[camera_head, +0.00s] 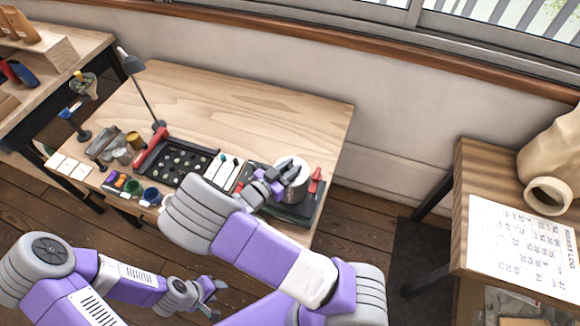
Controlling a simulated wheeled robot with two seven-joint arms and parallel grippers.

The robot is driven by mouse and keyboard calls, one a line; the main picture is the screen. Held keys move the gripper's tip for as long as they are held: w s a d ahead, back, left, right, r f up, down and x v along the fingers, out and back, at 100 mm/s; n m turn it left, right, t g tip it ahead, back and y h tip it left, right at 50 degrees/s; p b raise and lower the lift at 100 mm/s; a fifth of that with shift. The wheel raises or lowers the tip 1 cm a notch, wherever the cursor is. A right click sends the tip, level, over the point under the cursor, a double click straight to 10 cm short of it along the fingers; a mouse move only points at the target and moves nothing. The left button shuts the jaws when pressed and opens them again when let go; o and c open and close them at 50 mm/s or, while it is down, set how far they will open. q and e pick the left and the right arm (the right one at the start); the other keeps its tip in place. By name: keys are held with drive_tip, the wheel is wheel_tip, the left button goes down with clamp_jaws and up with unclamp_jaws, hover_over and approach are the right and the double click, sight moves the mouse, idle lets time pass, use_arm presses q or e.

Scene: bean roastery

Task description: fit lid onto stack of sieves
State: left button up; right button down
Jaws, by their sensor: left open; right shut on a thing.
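A pale round lid (291,162) shows at the top of a silver cylindrical stack of sieves (299,193). The stack stands on a dark machine base (295,213) at the table's right front, with red parts on either side. My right gripper (288,178) reaches over the front of the stack and is shut at the lid. Its fingers and wrist hide part of the lid's front and the stack, so I cannot tell if the lid is seated or level. My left gripper (216,287) is open and empty, low in front of the table, above the floor.
Left of the stack lie white cards (221,172), a black tray with round pits (182,162), and several small jars (151,195). A desk lamp (129,62) stands behind. The back right of the wooden table (270,115) is clear. A side table (470,200) stands at right.

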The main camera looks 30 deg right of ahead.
drive_tip(key=shift+f, duration=0.1)
drive_tip(key=c, duration=1.2)
unclamp_jaws()
drive_tip(key=shift+p+v, duration=0.95)
drive_tip(key=shift+v, duration=1.9)
drive_tip(key=p, duration=0.1)
approach(288, 170)
drive_tip(key=shift+s, duration=0.1)
